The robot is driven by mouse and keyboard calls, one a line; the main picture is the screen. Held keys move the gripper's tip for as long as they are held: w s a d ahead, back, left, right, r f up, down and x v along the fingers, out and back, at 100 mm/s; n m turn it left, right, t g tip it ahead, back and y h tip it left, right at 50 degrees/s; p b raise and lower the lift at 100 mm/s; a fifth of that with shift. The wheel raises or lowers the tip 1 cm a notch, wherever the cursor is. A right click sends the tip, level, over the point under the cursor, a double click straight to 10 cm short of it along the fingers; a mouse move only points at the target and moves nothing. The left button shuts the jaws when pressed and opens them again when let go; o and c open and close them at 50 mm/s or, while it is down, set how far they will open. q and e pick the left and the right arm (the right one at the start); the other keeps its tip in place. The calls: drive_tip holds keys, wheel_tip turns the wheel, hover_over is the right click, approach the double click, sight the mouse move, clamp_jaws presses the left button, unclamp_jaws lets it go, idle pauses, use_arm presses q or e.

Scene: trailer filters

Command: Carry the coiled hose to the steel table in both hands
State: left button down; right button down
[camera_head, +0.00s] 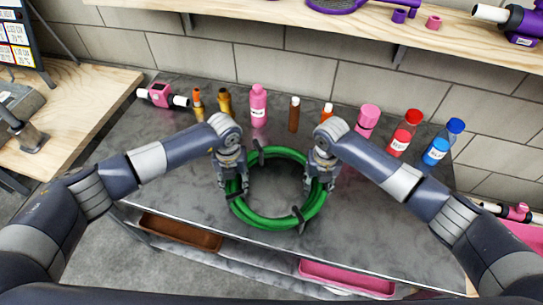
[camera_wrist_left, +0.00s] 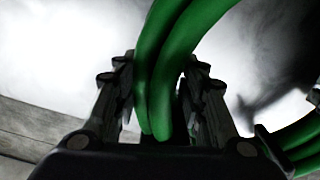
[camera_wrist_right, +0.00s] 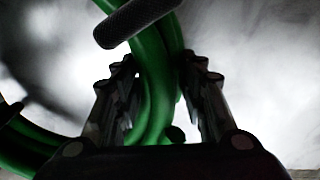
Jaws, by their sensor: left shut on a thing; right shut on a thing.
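The green coiled hose (camera_head: 277,222) is a ring with dark ties, over the grey steel table (camera_head: 185,205) in the head view. I cannot tell whether it touches the tabletop. My left gripper (camera_head: 234,190) is shut on the left side of the coil. My right gripper (camera_head: 318,186) is shut on the right side. In the left wrist view the hose strands (camera_wrist_left: 165,80) run between the fingers. In the right wrist view the strands (camera_wrist_right: 155,85) also pass between the fingers, with a dark tie (camera_wrist_right: 137,20) just beyond.
Several bottles stand along the table's back, including a pink bottle (camera_head: 259,108), a red-capped bottle (camera_head: 404,133) and a blue-capped bottle (camera_head: 442,143). A brown tray (camera_head: 180,232) and a pink tray (camera_head: 346,278) sit below the front edge. A wooden bench (camera_head: 85,100) is at left.

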use_arm(q)
drive_tip(key=shift+f+b, duration=0.35)
drive_tip(key=shift+f, duration=0.15)
use_arm(e)
drive_tip(key=shift+f, duration=0.5)
use_arm(q)
drive_tip(key=c, duration=1)
unclamp_jaws()
use_arm(e)
drive_tip(key=c, duration=1)
unclamp_jaws()
use_arm(q)
drive_tip(key=shift+r, duration=0.1)
wheel_tip(320, 180, up, 12)
drive_tip(key=shift+f, duration=0.25)
drive_tip(key=shift+r, duration=0.15)
use_arm(e)
drive_tip(key=shift+r, duration=0.3)
wheel_tip(320, 180, up, 12)
drive_tip(key=shift+f, duration=0.25)
